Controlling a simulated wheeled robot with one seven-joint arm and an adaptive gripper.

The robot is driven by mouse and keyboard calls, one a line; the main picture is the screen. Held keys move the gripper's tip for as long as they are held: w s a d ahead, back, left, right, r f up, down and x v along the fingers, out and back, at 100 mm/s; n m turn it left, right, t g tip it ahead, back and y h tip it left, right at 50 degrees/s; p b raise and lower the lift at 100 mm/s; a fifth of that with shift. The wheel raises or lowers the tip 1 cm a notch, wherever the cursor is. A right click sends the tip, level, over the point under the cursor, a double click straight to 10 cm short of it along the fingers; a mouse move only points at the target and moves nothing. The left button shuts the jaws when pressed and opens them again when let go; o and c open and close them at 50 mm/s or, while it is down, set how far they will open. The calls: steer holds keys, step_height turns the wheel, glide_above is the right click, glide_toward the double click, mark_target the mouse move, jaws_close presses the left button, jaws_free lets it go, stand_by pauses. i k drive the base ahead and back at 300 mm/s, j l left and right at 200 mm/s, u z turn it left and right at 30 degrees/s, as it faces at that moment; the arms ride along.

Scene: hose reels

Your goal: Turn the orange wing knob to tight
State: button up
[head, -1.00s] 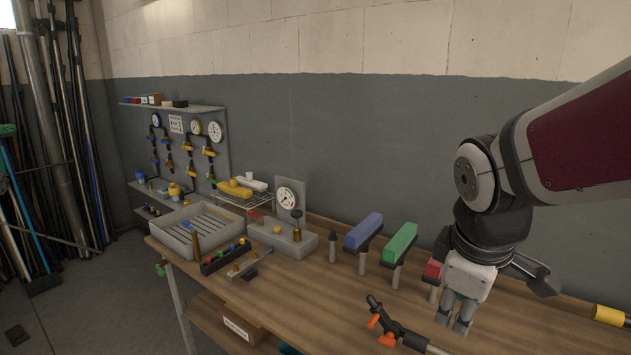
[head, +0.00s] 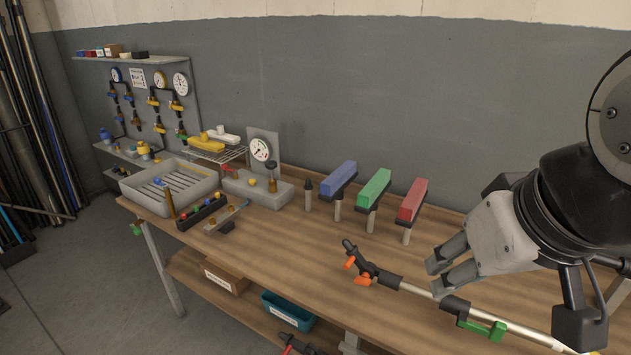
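The orange wing knob (head: 362,281) is on a black fitting (head: 366,267) at the left end of a metal tube (head: 416,290) above the bench. Its second orange lobe (head: 349,263) shows just up and left. Whether it is tight cannot be read from here. My gripper (head: 435,277) is to the right of the knob, pointing left, with its two grey fingers apart and nothing between them. It is clear of the knob and appears just above the tube.
Blue (head: 339,179), green (head: 374,188) and red (head: 413,199) blocks stand on posts behind the tube. A green lever (head: 486,327) sits further right along it. A grey tray (head: 141,197) and gauge stand (head: 264,191) are at the left. The front middle of the wooden bench (head: 290,262) is clear.

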mark_target(364, 279)
steer(key=z, duration=0.55)
steer(key=u, duration=0.5)
steer(key=i+j, duration=0.15)
steer(key=j, duration=0.15)
steer(key=k+z, duration=0.15)
steer(key=z, duration=0.25)
steer(key=k+l+z, duration=0.6)
steer(key=i+j, duration=0.05)
